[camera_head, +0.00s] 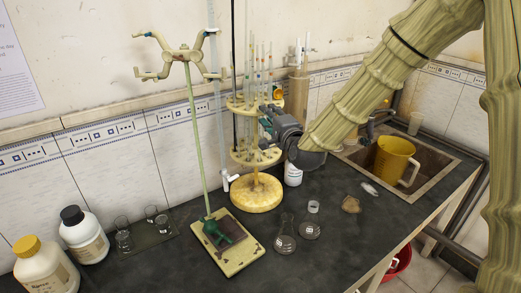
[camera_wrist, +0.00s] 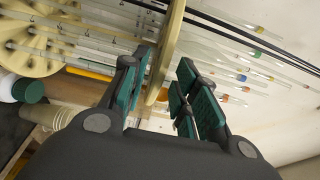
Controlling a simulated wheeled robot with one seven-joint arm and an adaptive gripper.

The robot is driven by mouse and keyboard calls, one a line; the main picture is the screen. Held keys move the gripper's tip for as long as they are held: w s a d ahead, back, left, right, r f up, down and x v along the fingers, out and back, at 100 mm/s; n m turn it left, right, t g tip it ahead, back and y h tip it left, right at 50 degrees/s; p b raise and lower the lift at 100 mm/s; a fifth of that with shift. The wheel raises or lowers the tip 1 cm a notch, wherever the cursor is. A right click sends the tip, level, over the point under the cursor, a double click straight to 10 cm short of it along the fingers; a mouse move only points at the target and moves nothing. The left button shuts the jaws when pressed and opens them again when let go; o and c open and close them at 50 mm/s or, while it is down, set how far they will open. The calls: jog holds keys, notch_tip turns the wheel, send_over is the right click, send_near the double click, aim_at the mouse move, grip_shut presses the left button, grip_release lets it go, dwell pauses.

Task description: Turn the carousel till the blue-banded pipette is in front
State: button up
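The carousel is a cream pipette stand with two round discs on a heavy yellow base (camera_head: 256,193), standing against the back wall in the head view. Several thin glass pipettes stand upright in it. In the wrist view its upper disc (camera_wrist: 168,42) shows edge-on and the other disc (camera_wrist: 30,45) lies at the upper left. Small coloured bands mark the pipettes; one band looks blue (camera_wrist: 241,78), among green and orange ones. My gripper (camera_head: 266,118) is at the carousel's right front. In the wrist view my gripper (camera_wrist: 166,92) is open, the disc's rim between its fingers; contact is unclear.
A retort stand with a cream clamp (camera_head: 182,55) and burette stands left of the carousel. Two flasks (camera_head: 284,238) stand in front, and a white bottle (camera_head: 293,174) stands close to the right. A sink with a yellow jug (camera_head: 392,160) is farther right. Bottles and small glasses stand left.

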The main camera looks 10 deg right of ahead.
grip_shut()
jog(key=shift+d, duration=0.1)
jog(key=shift+d+n+y, duration=0.4)
jog(key=shift+y, duration=0.3)
jog(key=shift+w, duration=0.1)
jog(key=d+n+y, duration=0.1)
jog(key=w+d+n+g+y, duration=0.1)
jog(key=y, duration=0.1)
jog(key=shift+d+n+y, duration=0.3)
